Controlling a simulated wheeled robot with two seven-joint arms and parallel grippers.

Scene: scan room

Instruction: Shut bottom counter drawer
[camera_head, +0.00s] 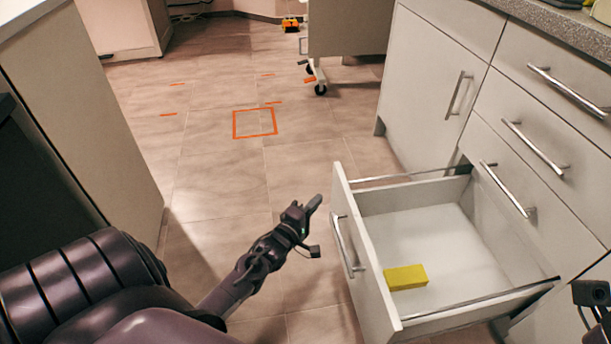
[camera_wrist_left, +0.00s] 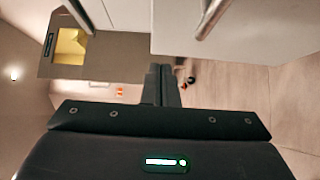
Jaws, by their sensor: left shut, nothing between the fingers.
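The bottom counter drawer (camera_head: 365,262) is pulled well out from the pale counter, and its inside shows from above. Its bar handle (camera_head: 346,247) is on the front panel. A yellow block (camera_head: 405,277) lies inside, near the front. My left gripper (camera_head: 316,203) is shut and empty. It is in front of the drawer, a little left of the front panel and apart from it in the picture. In the left wrist view my shut fingers (camera_wrist_left: 163,84) point away, with the pale drawer front (camera_wrist_left: 255,32) at upper right.
Closed drawers (camera_head: 543,110) and a cupboard door (camera_head: 435,75) are above and behind the open drawer. A dark part, probably of my right arm, shows at the right edge. Tiled floor left of the drawer is clear, with an orange taped square (camera_head: 254,136). A wheeled stand (camera_head: 318,80) is farther back.

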